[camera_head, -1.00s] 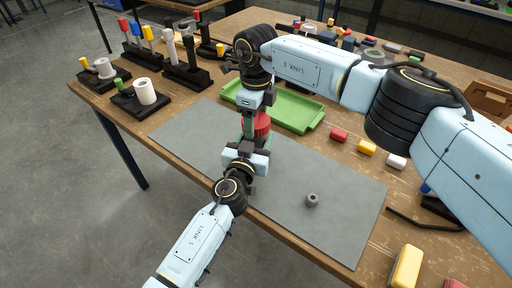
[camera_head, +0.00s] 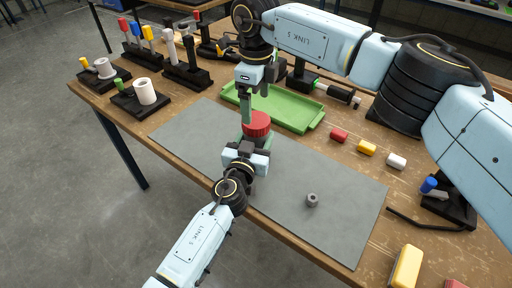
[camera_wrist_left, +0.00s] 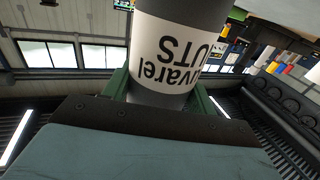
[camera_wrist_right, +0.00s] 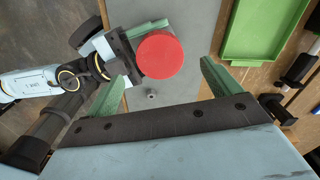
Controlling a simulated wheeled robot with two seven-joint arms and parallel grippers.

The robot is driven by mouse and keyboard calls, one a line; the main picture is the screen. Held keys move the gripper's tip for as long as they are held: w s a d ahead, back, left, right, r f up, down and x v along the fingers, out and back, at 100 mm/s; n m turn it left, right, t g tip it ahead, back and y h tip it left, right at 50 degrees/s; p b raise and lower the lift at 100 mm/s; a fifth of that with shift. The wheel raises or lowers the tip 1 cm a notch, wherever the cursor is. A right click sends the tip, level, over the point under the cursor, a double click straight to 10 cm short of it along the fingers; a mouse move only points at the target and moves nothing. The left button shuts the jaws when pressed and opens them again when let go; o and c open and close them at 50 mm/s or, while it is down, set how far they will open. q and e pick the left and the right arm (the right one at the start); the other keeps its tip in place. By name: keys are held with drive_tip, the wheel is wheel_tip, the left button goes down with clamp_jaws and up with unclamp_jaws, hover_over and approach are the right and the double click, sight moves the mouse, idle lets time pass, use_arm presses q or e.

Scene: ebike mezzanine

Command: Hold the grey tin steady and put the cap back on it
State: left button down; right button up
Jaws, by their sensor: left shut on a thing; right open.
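The grey tin (camera_wrist_left: 165,85), with a white label and dark letters, is held between the green fingers of my left gripper (camera_wrist_left: 165,88). In the head view my left gripper (camera_head: 246,150) is low over the grey mat. The red ribbed cap (camera_head: 257,124) is on top of the tin and hides most of it from above; it also shows as a red disc in the right wrist view (camera_wrist_right: 160,54). I cannot tell how tightly it sits. My right gripper (camera_head: 246,120) is open and empty, just above and behind the cap, its fingers (camera_wrist_right: 165,72) apart from it.
The grey mat (camera_head: 290,190) is mostly clear, with a small grey ring-like part (camera_head: 312,200) on it. A green tray (camera_head: 290,112) lies behind. Red, yellow and white blocks (camera_head: 367,148) lie to the right. Black stands with coloured handles (camera_head: 185,70) are at the back left.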

wheel_tip(320, 180, up, 6)
idle(0.4)
use_arm(q)
drive_tip(key=shift+c, duration=2)
unclamp_jaws()
drive_tip(key=v, duration=1.3)
drive_tip(key=shift+s, duration=0.2)
drive_tip(key=shift+s+f, duration=0.1)
use_arm(e)
drive_tip(key=shift+s, duration=0.1)
